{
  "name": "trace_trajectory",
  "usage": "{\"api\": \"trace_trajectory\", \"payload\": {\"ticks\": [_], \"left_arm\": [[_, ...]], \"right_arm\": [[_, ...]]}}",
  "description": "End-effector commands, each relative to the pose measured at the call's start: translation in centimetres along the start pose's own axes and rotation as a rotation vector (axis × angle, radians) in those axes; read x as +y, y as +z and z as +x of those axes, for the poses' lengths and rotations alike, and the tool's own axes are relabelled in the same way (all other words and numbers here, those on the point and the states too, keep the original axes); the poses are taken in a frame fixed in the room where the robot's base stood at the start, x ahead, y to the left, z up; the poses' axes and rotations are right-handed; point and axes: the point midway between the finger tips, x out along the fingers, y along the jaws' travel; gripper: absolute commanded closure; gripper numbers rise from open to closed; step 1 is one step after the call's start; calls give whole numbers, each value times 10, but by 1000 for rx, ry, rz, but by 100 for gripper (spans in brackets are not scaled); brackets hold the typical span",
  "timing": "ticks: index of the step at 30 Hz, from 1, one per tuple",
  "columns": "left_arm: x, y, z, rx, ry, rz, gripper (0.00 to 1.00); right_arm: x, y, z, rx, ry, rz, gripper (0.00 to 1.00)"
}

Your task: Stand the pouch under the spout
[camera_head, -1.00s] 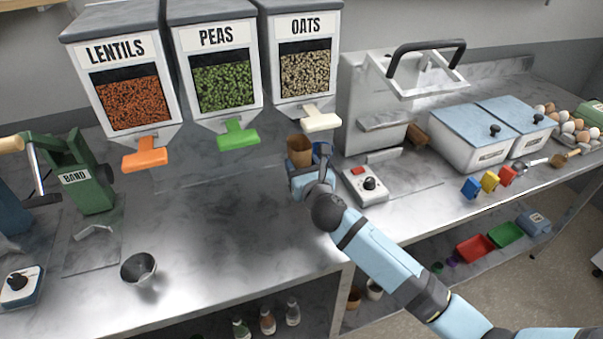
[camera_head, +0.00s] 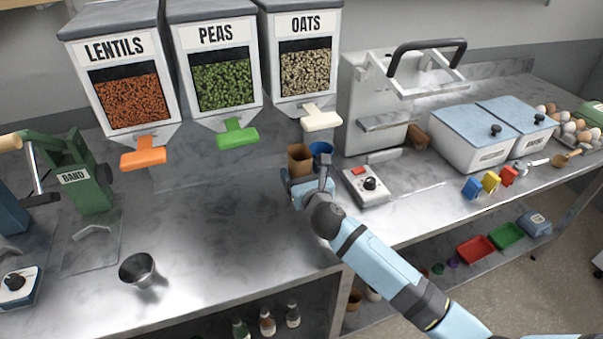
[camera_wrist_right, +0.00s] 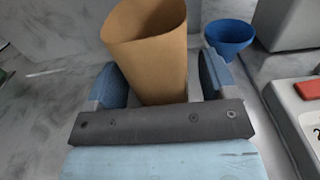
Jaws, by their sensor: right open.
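The brown kraft pouch (camera_head: 299,157) stands upright and open-topped on the counter below the oats dispenser, whose cream spout handle (camera_head: 321,118) is above it and slightly right. In the right wrist view the pouch (camera_wrist_right: 150,50) stands between the fingers of my right gripper (camera_wrist_right: 166,82). The fingers are open, one on each side, with a small gap visible at the right. In the head view my right gripper (camera_head: 306,185) is just in front of the pouch and hides its lower part. My left gripper is not in view.
A blue funnel or cup (camera_head: 321,149) stands right behind the pouch; it shows in the wrist view (camera_wrist_right: 230,36). A control box with a red button (camera_head: 365,186) is to the right. A metal cup (camera_head: 138,270) stands front left. The counter's middle left is clear.

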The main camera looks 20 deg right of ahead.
Motion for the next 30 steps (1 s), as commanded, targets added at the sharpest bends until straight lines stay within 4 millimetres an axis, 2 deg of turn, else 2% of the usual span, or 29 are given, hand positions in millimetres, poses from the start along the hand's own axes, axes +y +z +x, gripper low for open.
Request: {"api": "trace_trajectory", "payload": {"ticks": [5,12,18,22,30], "left_arm": [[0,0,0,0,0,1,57],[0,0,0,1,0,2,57],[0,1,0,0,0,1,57],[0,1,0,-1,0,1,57],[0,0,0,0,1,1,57]], "right_arm": [[0,-1,-27,1,1,0,22],[0,-1,-80,2,0,1,22],[0,-1,-110,0,0,0,22],[0,0,-118,0,0,0,22],[0,0,-120,-1,0,0,22]]}}
